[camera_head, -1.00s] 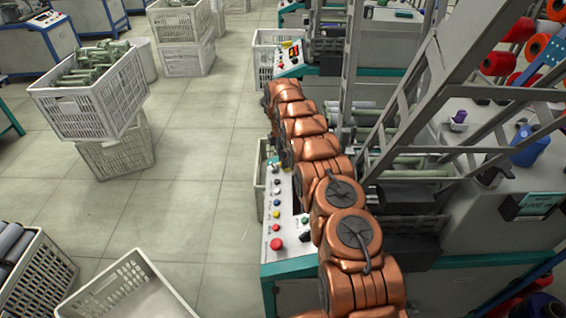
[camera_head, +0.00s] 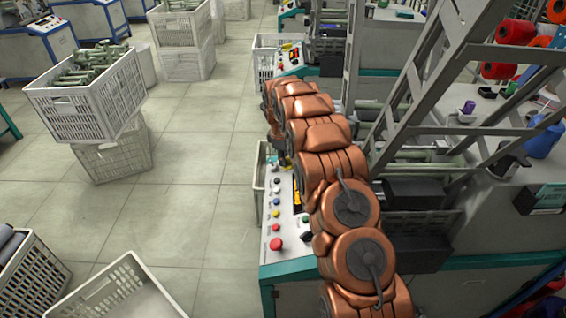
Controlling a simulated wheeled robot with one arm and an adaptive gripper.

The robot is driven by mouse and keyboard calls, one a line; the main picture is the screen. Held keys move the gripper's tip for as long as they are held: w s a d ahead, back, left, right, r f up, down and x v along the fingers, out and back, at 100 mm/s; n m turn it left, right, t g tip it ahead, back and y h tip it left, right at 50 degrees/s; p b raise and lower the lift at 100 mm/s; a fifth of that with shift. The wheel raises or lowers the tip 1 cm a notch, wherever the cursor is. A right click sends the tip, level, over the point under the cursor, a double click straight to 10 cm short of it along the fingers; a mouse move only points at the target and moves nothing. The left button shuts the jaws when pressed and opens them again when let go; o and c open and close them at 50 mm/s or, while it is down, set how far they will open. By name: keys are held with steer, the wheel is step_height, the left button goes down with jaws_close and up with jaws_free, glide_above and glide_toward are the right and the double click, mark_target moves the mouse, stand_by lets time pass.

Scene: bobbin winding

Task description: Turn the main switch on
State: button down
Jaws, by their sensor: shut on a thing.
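The control panel (camera_head: 286,235) is the sloped white face at the left end of the near machine. My copper-coloured arm reaches over the panel's right side. My gripper (camera_head: 285,158) points down at the panel's far end, small and partly hidden by my arm. It is shut on the main switch, which the gripper and arm cover. I cannot make out the switch's position.
My arm passes close to the machine's grey frame (camera_head: 408,95) on the right. White crates of bobbins (camera_head: 90,108) stand at the left, and an empty crate (camera_head: 125,290) is at the lower left. The tiled floor (camera_head: 190,160) between is clear.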

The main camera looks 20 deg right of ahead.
steer(key=shift+d+m+t+h+b, duration=0.1)
steer(key=shift+m+t+h+b, duration=0.2)
steer(key=shift+m+b, duration=0.55)
steer(key=shift+m, duration=0.35)
steer(key=c, duration=1.1)
jaws_free()
steer(key=shift+r, duration=0.1)
steer(key=v, duration=1.1)
steer(key=shift+r, duration=0.35)
